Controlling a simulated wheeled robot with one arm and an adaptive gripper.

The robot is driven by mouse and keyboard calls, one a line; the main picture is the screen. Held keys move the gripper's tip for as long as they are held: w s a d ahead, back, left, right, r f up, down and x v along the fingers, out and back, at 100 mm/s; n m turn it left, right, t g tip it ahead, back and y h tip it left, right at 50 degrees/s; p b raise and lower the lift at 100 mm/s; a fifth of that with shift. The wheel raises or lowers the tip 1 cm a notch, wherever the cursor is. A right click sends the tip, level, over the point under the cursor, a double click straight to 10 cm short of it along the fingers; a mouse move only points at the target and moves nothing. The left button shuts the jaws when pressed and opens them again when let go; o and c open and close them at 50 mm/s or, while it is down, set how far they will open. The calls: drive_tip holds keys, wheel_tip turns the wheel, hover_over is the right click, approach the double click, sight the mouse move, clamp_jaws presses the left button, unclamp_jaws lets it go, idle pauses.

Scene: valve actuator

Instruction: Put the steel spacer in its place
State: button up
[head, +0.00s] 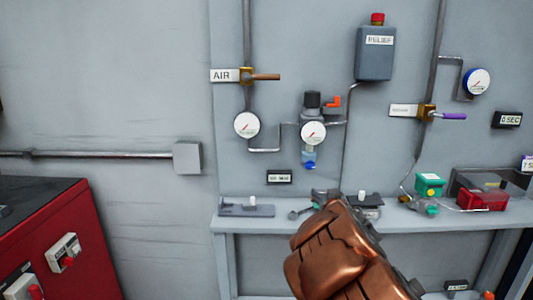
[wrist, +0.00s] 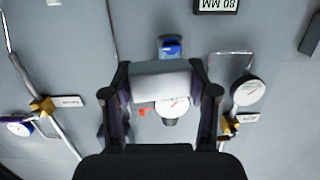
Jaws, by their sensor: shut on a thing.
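The steel spacer (wrist: 160,82) shows as a pale grey block in the wrist view. My gripper (wrist: 162,84) is shut on it, with one dark finger on each side. In the head view my copper-coloured arm covers most of the gripper (head: 327,194), and I cannot make out the spacer there. The gripper is over the shelf (head: 290,225), in front of the wall. I cannot tell which spot is the spacer's place.
A grey plate with a white knob (head: 245,208) lies on the shelf at left. A green box (head: 429,184) and a red box (head: 482,199) stand at right. The regulator gauge (head: 313,133), the relief tank (head: 375,52) and pipes are on the wall. A red cabinet (head: 75,220) stands at lower left.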

drive_tip(key=shift+s+a, duration=0.2)
drive_tip(key=s+f+m+h, duration=0.2)
drive_tip(key=s+m+h, duration=0.1)
drive_tip(key=s, duration=0.7)
drive_tip(key=shift+s+d+g+h, duration=0.25)
drive_tip(key=shift+g+h, duration=0.15)
drive_tip(key=shift+h, duration=0.5)
drive_tip(key=shift+a+f, duration=0.1)
